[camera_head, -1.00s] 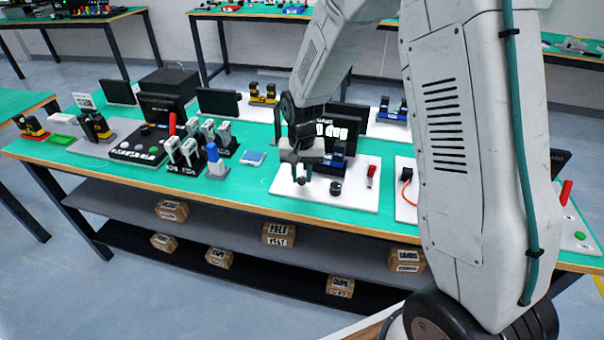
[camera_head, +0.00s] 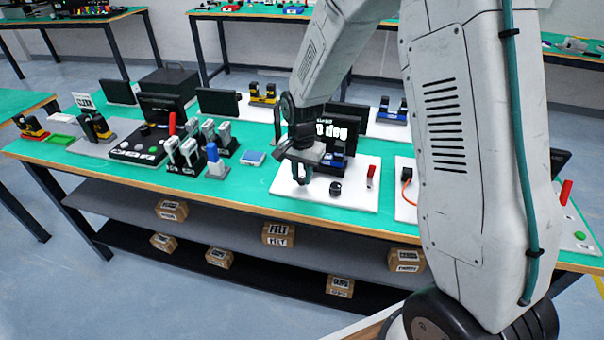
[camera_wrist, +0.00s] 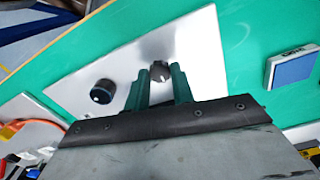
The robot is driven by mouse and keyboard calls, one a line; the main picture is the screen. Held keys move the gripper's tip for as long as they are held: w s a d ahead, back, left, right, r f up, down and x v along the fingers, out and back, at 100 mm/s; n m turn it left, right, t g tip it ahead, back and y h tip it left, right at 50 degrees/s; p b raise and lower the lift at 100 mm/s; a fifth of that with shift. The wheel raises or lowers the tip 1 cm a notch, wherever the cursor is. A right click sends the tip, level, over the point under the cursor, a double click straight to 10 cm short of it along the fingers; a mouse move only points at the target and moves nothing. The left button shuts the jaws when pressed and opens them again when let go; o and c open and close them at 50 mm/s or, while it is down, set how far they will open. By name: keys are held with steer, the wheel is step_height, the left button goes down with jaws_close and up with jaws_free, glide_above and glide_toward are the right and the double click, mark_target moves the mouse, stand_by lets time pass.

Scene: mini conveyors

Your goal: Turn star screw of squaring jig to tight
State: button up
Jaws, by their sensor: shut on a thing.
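The star screw (camera_wrist: 160,69) is a small dark knob with a pale top on the white plate (camera_wrist: 200,45). In the wrist view it sits between the two green-black fingers of my gripper (camera_wrist: 160,78), which is shut on it. In the head view my gripper (camera_head: 304,178) points down at the left part of the white plate (camera_head: 352,202) and hides the screw. A dark screen (camera_head: 341,128) behind it shows a partly covered reading ending in "deg".
A black round knob (camera_head: 336,188) stands just right of my gripper, with a red part (camera_head: 371,171) beyond it. A blue-topped block (camera_head: 253,158) lies to the left. Grey-and-white upright clamps (camera_head: 187,152) stand farther left.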

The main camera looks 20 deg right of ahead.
mark_target(302, 179)
steer(key=o, duration=1)
step_height(302, 179, up, 8)
steer(key=shift+f, duration=0.1)
